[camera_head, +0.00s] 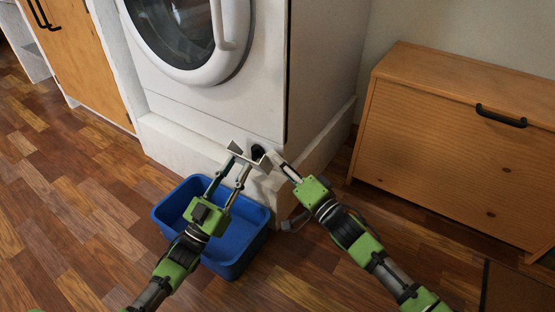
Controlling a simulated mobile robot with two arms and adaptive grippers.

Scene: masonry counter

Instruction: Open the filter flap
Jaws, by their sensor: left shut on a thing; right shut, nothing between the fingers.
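The white washing machine (200,112) stands on a white plinth, its round door above. At its lower right front corner, the small white filter flap (236,152) is tilted out from the front. A dark round part (258,152) shows behind it. My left gripper (240,165) is shut on the flap, with its fingers reaching up to it from below left. My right gripper (274,158) is shut and empty, its tip close to the right side of the dark part. Whether its tip touches anything is unclear.
A blue tub (238,266) stands on the wooden floor below the flap, partly under my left arm. A wooden cabinet (450,150) with a black handle stands at the right. Another wooden cabinet (85,50) stands at the left. The floor at the left is clear.

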